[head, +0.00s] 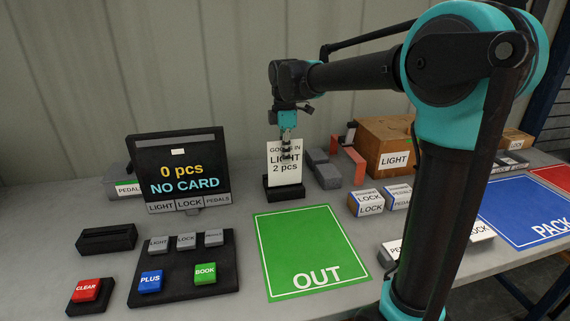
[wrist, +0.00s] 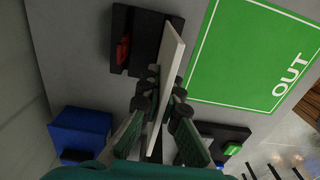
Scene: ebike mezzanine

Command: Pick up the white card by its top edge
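The white card (head: 284,176), marked "GOODS IN LIGHT 2 pcs", stands upright in a small black holder (head: 284,193) behind the green OUT mat. My gripper (head: 287,150) points down at the card's upper part, covering some of its print. In the wrist view the card (wrist: 168,58) runs edge-on between the two fingers of my gripper (wrist: 163,95), which lie close against both faces. The black holder (wrist: 146,25) shows beyond it, and the card's foot appears to be still in it.
The green OUT mat (head: 305,245) lies in front of the holder. A screen (head: 180,170) reading "NO CARD" stands left. Grey blocks (head: 325,172) and a wooden LIGHT box (head: 386,140) stand right. A button panel (head: 185,265) lies front left.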

